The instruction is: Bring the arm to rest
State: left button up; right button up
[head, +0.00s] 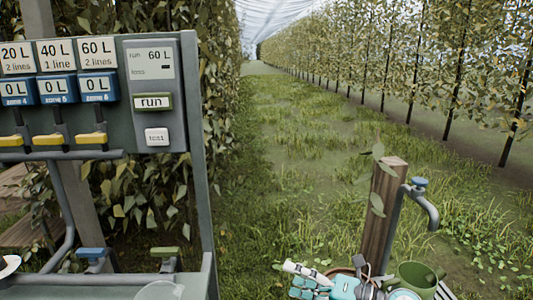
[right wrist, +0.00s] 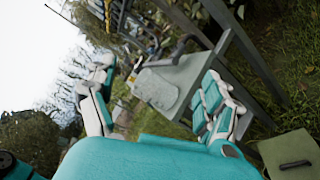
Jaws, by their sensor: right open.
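My right gripper (head: 300,280) shows at the bottom of the head view, right of the control stand, with its white and teal fingers pointing left. In the right wrist view my right gripper (right wrist: 155,105) has its two fingers spread wide apart, one at the left and one at the right. Nothing is held between them. Behind the gap a grey shelf (right wrist: 196,72) of the stand shows with a clear rounded container on it. My left gripper does not show in either view.
A wooden post (head: 380,215) with a tap (head: 425,210) and a green watering can (head: 415,277) are near my right gripper. A grassy lane (head: 300,140) runs open between tree rows.

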jog(key=d+r+m+t+h, duration=0.4)
jog(key=d+m+t+h, duration=0.25)
jog(key=m+t, duration=0.75)
jog(key=s+d+f+m+g+h, duration=0.6)
jog(key=d+f+m+h, duration=0.45)
jog(key=m, duration=0.45)
jog(key=s+a+f+m+g+y, duration=0.1)
jog(key=s+a+f+m+g, duration=0.1)
jog(key=s+f+g, duration=0.75)
jog(key=s+a+f+m+g+y, duration=0.1)
jog(key=s+f+m+g, duration=0.3)
jog(key=s, duration=1)
notch_tip(320, 180, down, 26)
jog(key=s+n+p, duration=0.2)
jog(key=p, duration=0.1)
jog(key=s+d+f+g+p, duration=0.1)
jog(key=s+d+f+p, duration=0.1)
jog(key=s+f, duration=1)
jog(key=s, duration=0.3)
jog(key=shift+d+f+h, duration=0.15)
jog(key=shift+d+h, duration=0.15)
jog(key=shift+d, duration=0.05)
jog(key=shift+s, duration=0.1)
